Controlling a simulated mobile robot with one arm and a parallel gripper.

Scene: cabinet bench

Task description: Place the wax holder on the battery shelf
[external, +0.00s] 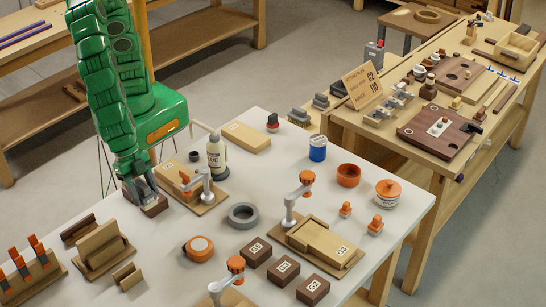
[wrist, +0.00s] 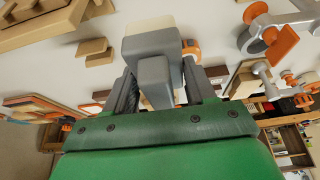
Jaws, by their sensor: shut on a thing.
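My gripper (external: 143,188) is low over the left part of the white-topped table (external: 222,278), pointing down. In the wrist view my gripper (wrist: 158,88) is shut on a grey block with a cream end, which I take as the wax holder (wrist: 152,50). In the external view the fingers mostly hide it. A dark brown block (external: 153,207) shows right under the fingertips; I cannot tell whether they touch. No label marks the battery shelf, and I cannot tell which piece it is.
A wooden stand (external: 103,246) and a rack with orange-tipped pieces (external: 36,274) are at front left. Dark marked blocks (external: 284,269) lie at the front.

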